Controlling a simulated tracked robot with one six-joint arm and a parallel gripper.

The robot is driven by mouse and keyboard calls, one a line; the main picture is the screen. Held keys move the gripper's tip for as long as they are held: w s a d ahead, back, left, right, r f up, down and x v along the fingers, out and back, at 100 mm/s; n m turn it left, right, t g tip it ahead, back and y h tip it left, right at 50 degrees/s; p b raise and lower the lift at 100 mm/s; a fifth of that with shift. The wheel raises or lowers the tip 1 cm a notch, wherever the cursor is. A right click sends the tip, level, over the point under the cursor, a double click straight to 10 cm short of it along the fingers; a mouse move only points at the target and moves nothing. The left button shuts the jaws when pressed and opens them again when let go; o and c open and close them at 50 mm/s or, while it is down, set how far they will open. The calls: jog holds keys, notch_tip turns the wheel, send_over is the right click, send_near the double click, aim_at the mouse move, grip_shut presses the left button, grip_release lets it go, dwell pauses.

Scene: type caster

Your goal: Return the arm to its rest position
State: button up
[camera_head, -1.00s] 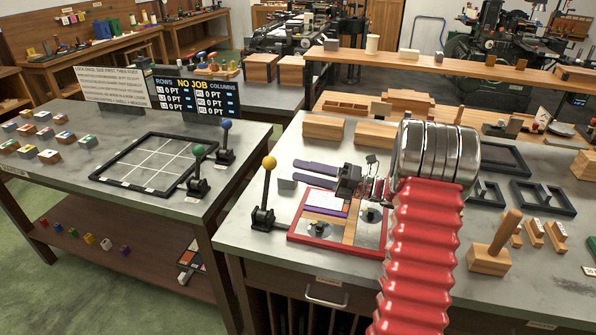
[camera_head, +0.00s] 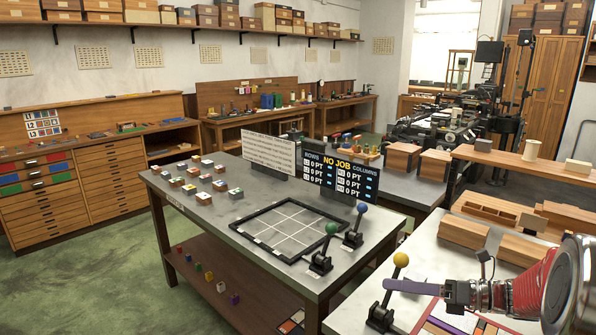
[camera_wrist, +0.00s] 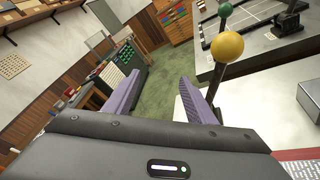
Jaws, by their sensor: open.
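My gripper (camera_head: 386,284) is at the lower right of the head view, its purple fingers pointing left. It looks empty. My arm's red sleeve (camera_head: 530,290) and a silver rounded part stretch behind it to the right edge. In the wrist view, my gripper (camera_wrist: 158,85) shows two purple fingers spread wide with nothing between them. The yellow-knobbed lever (camera_head: 400,262) stands beside the fingers in the head view. Its yellow ball (camera_wrist: 227,47) is just past the right finger in the wrist view. I cannot tell how close they are.
A left table holds a black gridded frame (camera_head: 288,229), green-knobbed (camera_head: 331,229) and blue-knobbed (camera_head: 361,209) levers, small colored blocks and a sign (camera_head: 343,180). My gripper is above the right bench, with wooden blocks (camera_head: 464,230) farther back. Green floor (camera_head: 80,270) is open at left.

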jog(key=s+a+n+g+h, duration=0.5)
jog(key=s+a+n, duration=0.6)
jog(key=s+n, duration=0.1)
jog(key=s+d+r+n+t+h, duration=0.1)
jog(key=s+n+h, duration=0.3)
jog(key=n, duration=0.5)
jog(key=s+d+n+t+h, duration=0.2)
jog(key=s+n+h, duration=0.3)
jog(key=s+n, duration=0.4)
jog(key=shift+r+n+t+h, duration=0.3)
jog(key=shift+r+n+t, duration=0.1)
jog(key=shift+n, duration=0.2)
dwell(0.8)
